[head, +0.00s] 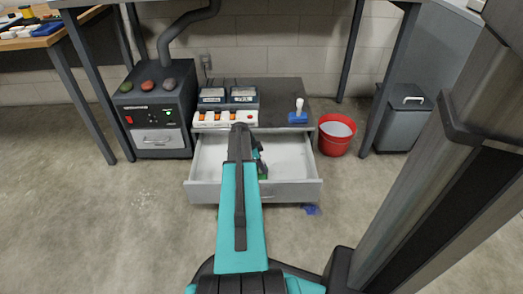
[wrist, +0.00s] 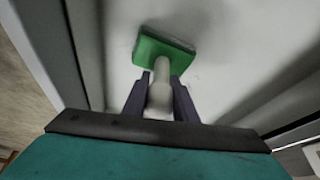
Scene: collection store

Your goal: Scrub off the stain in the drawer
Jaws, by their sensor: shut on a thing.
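The drawer (head: 292,190) is pulled open from the low cabinet; its pale inside also fills much of the wrist view (wrist: 225,75). My gripper (wrist: 160,92) is shut on the pale handle of a green scrubber (wrist: 165,50). In the head view the scrubber's green (head: 263,177) shows within the drawer, mostly behind my arm. The scrubber's pad faces the drawer's inside; I cannot tell whether it touches. No clear stain shows; the scrubber and arm cover part of the drawer.
A red bucket (head: 323,146) and grey bin (head: 397,128) stand right. A grey machine (head: 158,113) stands left. A blue item (head: 311,209) lies on the floor.

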